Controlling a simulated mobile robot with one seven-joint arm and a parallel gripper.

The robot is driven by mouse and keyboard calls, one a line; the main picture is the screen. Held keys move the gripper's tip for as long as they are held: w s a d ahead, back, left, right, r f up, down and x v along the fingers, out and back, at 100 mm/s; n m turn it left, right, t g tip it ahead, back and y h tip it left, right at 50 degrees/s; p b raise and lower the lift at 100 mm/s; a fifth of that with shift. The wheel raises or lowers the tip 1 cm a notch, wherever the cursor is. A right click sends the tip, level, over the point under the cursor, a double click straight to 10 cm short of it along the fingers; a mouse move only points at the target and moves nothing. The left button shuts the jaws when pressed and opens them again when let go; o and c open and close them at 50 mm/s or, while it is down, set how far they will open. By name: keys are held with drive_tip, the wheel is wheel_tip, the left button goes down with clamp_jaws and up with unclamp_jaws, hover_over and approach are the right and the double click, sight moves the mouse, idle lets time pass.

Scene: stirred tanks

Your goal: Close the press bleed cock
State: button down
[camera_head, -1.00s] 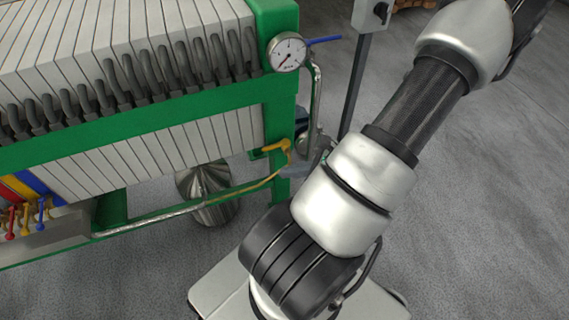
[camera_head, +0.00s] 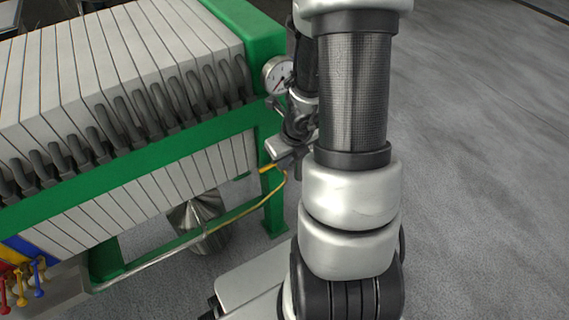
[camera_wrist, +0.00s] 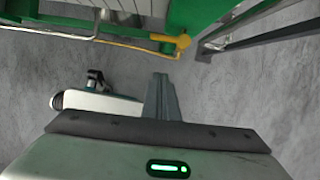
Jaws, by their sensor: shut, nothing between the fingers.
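A yellow cock with a yellow lever (camera_head: 268,169) sits at the lower end of the press's green end frame, where a thin yellow line runs off to the left. I cannot tell for certain that it is the bleed cock. It also shows at the top of the wrist view (camera_wrist: 176,42). My gripper (camera_head: 281,149) is just above it in the head view. In the wrist view, the gripper's fingers (camera_wrist: 163,85) are shut together and empty, with their tips apart from the yellow cock.
The filter press (camera_head: 150,140) with its green frame fills the left. A dial gauge (camera_head: 277,75) is mounted on the end frame, close to my arm. Red, blue and yellow taps (camera_head: 38,277) stand at lower left. A metal cone-shaped vessel (camera_head: 198,225) is below. Floor at right is clear.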

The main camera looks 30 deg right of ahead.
sight(269, 165)
drive_tip(key=w+f+b, duration=0.4)
drive_tip(key=w+f, duration=0.2)
drive_tip(key=f, duration=0.4)
drive_tip(key=shift+w+a+b, duration=0.3)
drive_tip(key=shift+w+b, duration=0.05)
drive_tip(key=shift+w, duration=0.05)
drive_tip(key=shift+w, duration=0.1)
drive_tip(key=shift+w+a+p, duration=0.1)
drive_tip(key=shift+w+p, duration=0.2)
drive_tip(key=shift+p, duration=0.05)
drive_tip(key=shift+w+a, duration=0.1)
drive_tip(key=shift+w, duration=0.15)
drive_tip(key=shift+s, duration=0.15)
